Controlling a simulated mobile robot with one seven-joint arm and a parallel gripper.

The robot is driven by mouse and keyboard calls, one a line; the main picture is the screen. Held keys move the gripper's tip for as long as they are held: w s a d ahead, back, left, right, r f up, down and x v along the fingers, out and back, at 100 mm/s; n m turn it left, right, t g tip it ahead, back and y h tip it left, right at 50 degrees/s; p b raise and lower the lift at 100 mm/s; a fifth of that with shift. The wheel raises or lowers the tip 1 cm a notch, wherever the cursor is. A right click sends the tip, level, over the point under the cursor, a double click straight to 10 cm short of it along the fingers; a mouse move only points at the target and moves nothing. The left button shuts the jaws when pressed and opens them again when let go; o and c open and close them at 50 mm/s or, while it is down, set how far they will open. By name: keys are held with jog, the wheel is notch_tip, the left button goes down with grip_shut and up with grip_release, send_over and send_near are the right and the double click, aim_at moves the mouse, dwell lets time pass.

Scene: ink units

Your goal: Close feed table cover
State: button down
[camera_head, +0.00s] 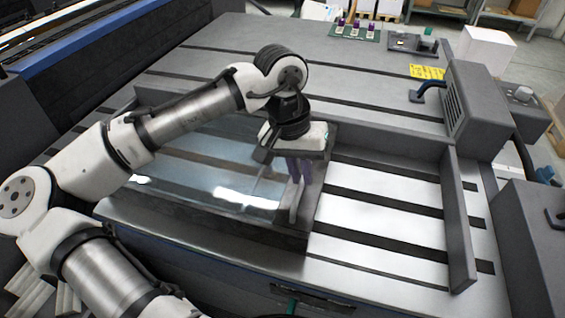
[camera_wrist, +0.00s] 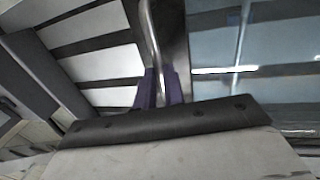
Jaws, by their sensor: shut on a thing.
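The feed table cover is a see-through panel (camera_head: 205,190) with a dark frame (camera_head: 268,232), lying over the left part of the slatted feed table (camera_head: 375,232). In the wrist view its glassy panel (camera_wrist: 275,65) is at the right. An upright metal bar handle (camera_head: 295,212) stands near the cover's right edge. It also shows as a shiny bar in the wrist view (camera_wrist: 148,32). My gripper (camera_head: 297,180), with purple fingers, points down and is shut on this handle. In the wrist view the fingers (camera_wrist: 160,88) sit on either side of the bar.
Right of the cover, the light slats lie bare up to a grey side rail (camera_head: 458,225). A grey box unit (camera_head: 482,110) with a blue handle stands behind it. Purple-topped bottles (camera_head: 355,27) stand at the far edge. A white box (camera_head: 487,48) is at the back right.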

jog(key=s+d+p, duration=0.3)
jog(key=s+d, duration=0.1)
jog(key=d, duration=0.9)
jog(key=s+d+p, duration=0.3)
jog(key=s+d, duration=0.1)
jog(key=d, duration=1)
jog(key=shift+s, duration=0.4)
jog(key=c, duration=1.5)
grip_release()
jog(key=shift+d, duration=0.2)
jog(key=shift+a+r, duration=0.15)
notch_tip(320, 180, up, 13)
jog(key=a+b, duration=0.1)
jog(key=a, duration=0.1)
jog(key=shift+w+a+r, duration=0.2)
jog(key=shift+w+a, duration=0.05)
jog(key=shift+w, duration=0.15)
